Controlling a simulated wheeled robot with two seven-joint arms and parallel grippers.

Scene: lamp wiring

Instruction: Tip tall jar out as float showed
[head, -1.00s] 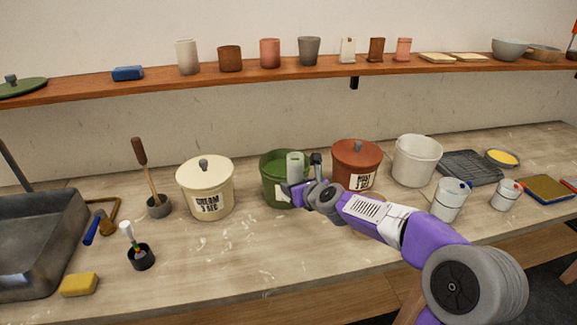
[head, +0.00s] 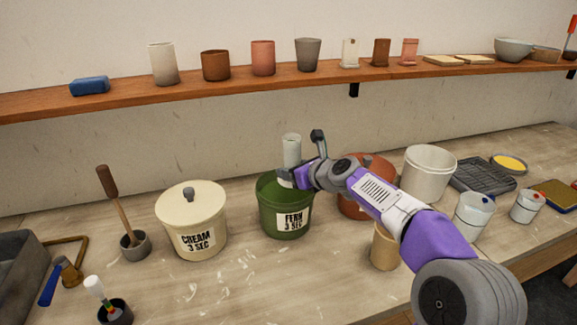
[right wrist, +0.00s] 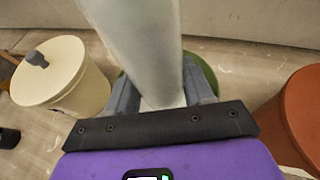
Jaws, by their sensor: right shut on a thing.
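My right gripper (head: 288,178) is shut on a tall pale grey jar (head: 291,150), held upright over the open green FERN 3 SEC bucket (head: 285,217). The jar's lower end is hidden behind the gripper and bucket rim, so I cannot tell if it is clear of the bucket. In the right wrist view the jar (right wrist: 145,40) stands between the two fingers, and part of the green bucket (right wrist: 207,76) shows behind it. A white-topped stick with coloured bands (head: 95,288) stands in a dark cup (head: 115,312) at lower left. My left gripper is not in view.
The lidded CREAM 3 SEC bucket (head: 192,220) stands left, a red-brown bucket (head: 350,205) right, partly behind my arm. A white bucket (head: 428,175) and tan cup (head: 384,248) are further right. The shelf (head: 210,88) holds several cups. The front middle of the table is clear.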

